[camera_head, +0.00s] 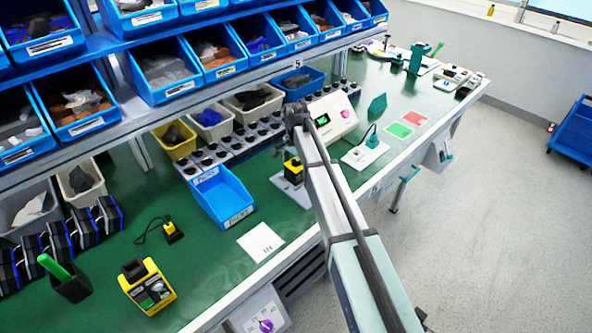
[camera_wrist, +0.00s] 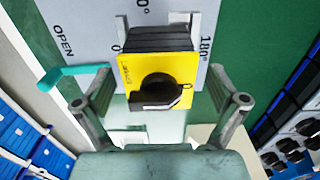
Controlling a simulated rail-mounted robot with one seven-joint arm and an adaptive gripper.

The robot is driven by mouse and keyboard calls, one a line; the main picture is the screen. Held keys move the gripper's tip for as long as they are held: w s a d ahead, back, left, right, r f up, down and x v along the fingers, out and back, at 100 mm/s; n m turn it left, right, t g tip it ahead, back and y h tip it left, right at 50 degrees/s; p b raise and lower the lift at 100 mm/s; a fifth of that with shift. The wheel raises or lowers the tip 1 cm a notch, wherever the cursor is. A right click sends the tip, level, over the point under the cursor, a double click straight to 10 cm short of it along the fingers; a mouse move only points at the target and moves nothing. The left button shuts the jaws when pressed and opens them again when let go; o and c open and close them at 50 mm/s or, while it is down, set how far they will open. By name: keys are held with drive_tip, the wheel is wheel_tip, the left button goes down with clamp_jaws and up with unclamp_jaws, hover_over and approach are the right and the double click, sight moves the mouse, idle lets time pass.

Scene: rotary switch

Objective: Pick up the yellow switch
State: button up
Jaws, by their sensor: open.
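The yellow switch (camera_wrist: 160,78) has a yellow front plate, a black knob and a black body. It stands on a grey-white plate (camera_wrist: 82,22) marked OPEN, 0° and 180°. In the head view the switch (camera_head: 293,166) is partly hidden by my arm. My gripper (camera_wrist: 160,30) is open, with one finger on each side of the switch. Gaps show beside the yellow plate; whether the fingertips touch the black body behind cannot be told. In the head view my gripper is mostly hidden behind my arm.
A blue bin (camera_head: 222,199) stands left of the switch. A white box with a green display (camera_head: 331,117) stands behind. A teal lever (camera_wrist: 72,76) shows in the wrist view. A white IN card (camera_head: 260,242) lies near the front edge, with bare green table around it.

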drive_tip(key=shift+f, duration=1.3)
drive_tip(key=c, duration=1.4)
drive_tip(key=shift+r, duration=0.1)
